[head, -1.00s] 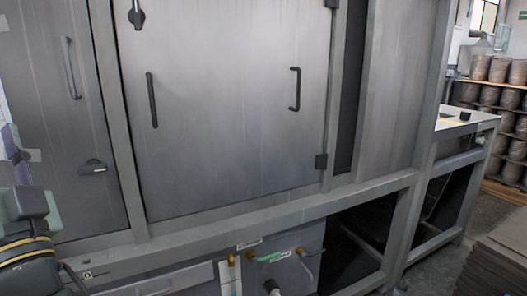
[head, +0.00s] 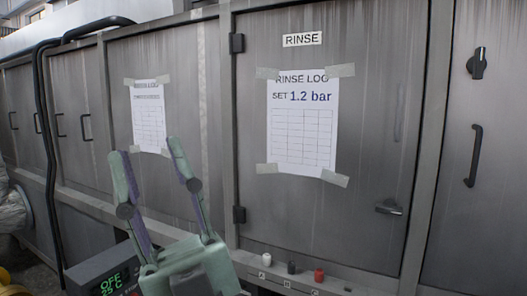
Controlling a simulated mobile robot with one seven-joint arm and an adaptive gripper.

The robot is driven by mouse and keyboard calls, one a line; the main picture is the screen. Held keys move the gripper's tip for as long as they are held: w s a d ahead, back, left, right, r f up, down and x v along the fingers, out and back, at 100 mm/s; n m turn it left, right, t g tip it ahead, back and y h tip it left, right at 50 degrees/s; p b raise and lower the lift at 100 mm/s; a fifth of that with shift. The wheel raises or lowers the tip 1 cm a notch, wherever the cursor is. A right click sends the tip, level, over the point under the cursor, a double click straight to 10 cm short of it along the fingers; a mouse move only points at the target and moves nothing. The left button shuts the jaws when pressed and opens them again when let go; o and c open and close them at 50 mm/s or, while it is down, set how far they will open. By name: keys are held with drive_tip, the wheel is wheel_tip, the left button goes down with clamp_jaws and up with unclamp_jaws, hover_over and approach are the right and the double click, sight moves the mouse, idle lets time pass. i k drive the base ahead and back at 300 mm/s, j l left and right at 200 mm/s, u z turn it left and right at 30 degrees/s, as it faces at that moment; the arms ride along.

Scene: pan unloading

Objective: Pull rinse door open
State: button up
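The rinse door (head: 335,215) is a grey metal panel right of centre in the head view, and it looks closed. It carries a RINSE label (head: 302,39) and a taped rinse log sheet (head: 301,125). A dark latch handle (head: 389,207) sits low on its right side, and a faint upright grey bar (head: 399,112) shows above it. Dark hinges (head: 238,43) are on its left edge. My gripper (head: 148,168) is open and empty, fingers pointing up, in front of the panel to the left of the rinse door, well away from the latch.
A controller box with a green display (head: 110,284) stands at the lower left. Small knobs (head: 319,274) line the ledge below the door. Another panel with a black handle (head: 474,156) is at the right. Black pipes (head: 47,130) run down the left.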

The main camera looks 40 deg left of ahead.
sight(330, 93)
drive_tip(key=u, duration=0.9)
drive_tip(key=i+j, duration=0.45)
drive_tip(key=j, duration=0.15)
drive_tip(key=i, duration=0.5)
drive_tip(key=j+u, duration=0.05)
